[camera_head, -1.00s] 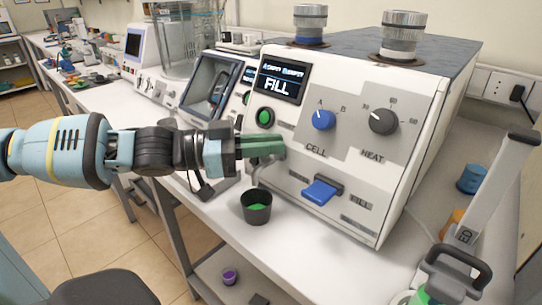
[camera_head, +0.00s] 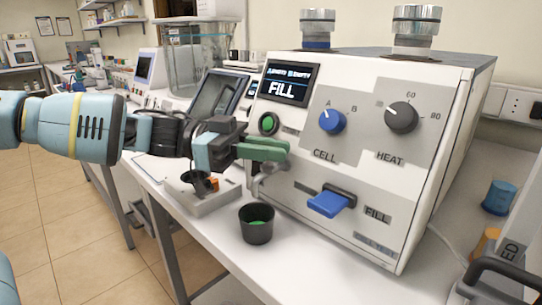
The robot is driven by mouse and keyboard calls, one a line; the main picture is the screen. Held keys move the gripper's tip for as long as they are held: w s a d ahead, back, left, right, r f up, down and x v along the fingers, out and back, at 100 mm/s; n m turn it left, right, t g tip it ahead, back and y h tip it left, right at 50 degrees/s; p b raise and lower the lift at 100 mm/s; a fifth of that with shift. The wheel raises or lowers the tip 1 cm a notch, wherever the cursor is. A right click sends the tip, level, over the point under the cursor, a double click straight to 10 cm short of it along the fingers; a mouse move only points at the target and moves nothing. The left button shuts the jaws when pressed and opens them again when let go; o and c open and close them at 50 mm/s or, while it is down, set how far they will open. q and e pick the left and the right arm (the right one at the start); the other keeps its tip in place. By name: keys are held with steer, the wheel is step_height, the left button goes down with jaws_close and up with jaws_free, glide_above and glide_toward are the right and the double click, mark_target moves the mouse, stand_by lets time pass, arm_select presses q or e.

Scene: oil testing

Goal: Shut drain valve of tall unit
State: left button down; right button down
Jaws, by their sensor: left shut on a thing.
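The white unit (camera_head: 300,130) with a screen reading FILL stands on the bench right of centre. Its metal drain valve and spout (camera_head: 268,180) stick out low on the left of its front. My left gripper (camera_head: 263,150), with green fingers, is at the valve, just above the spout. It is shut on the drain valve's handle, which the fingers mostly hide, so I cannot tell the valve's exact position. A dark cup (camera_head: 256,224) with green inside stands below the spout. My right gripper is not in view.
A blue lever (camera_head: 330,202) sticks out of the unit's front, with the CELL knob (camera_head: 332,121) and HEAT knob (camera_head: 402,117) above it. A smaller device with a tilted dark screen (camera_head: 215,98) stands left. A blue-capped item (camera_head: 498,197) is at right.

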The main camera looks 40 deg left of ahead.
arm_select(q)
steer(key=shift+m+g+h, duration=0.3)
steer(key=shift+m+g, duration=0.3)
steer(key=shift+g, duration=0.3)
steer(key=c, duration=1.4)
jaws_free()
steer(key=shift+a, duration=0.1)
steer(key=p+v, duration=0.1)
steer(key=v, duration=0.6)
steer(key=shift+a+p, duration=0.3)
steer(key=shift+p, duration=0.05)
steer(key=shift+s, duration=0.15)
